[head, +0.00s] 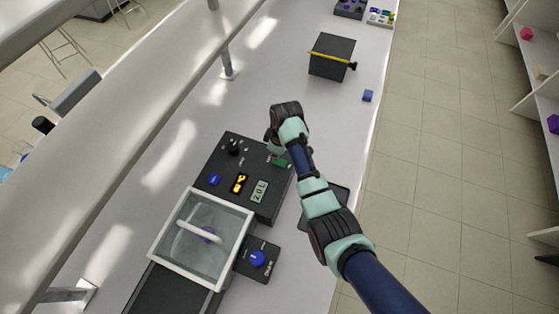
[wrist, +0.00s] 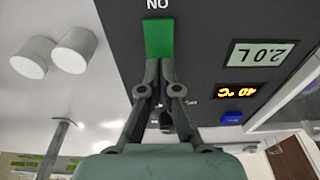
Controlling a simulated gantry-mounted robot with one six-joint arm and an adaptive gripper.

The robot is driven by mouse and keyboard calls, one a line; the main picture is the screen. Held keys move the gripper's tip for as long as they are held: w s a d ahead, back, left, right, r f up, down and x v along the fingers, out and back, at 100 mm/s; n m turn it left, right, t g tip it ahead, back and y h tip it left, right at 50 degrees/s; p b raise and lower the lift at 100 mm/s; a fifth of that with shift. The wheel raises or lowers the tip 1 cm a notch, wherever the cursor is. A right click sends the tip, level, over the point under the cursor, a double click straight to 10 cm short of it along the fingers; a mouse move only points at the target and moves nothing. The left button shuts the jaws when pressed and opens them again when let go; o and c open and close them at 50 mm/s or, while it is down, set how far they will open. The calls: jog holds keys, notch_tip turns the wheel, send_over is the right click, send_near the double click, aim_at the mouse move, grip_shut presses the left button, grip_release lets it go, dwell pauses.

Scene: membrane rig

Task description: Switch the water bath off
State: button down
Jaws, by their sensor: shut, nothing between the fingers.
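The water bath's dark control panel (head: 225,160) is in the middle of the head view, with a clear-lidded tank (head: 180,240) beside it. A green switch (wrist: 158,38) stands on the panel under the upside-down word ON in the wrist view; it also shows beside my gripper in the head view (head: 280,162). My gripper (wrist: 158,68) is shut and empty, its fingertips at the switch's lower edge; I cannot tell whether they touch it. The display (wrist: 260,53) reads 2.0 L and the orange one (wrist: 240,89) reads 40 °C, both lit.
A blue button (head: 214,180) and a black knob (head: 233,147) are also on the panel.

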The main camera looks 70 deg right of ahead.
jog(key=shift+f+b, duration=0.4)
jog(key=shift+f, duration=0.35)
notch_tip(320, 180, up, 7)
jog(key=p, duration=0.7)
jog(key=shift+r, duration=0.15)
dwell(0.5)
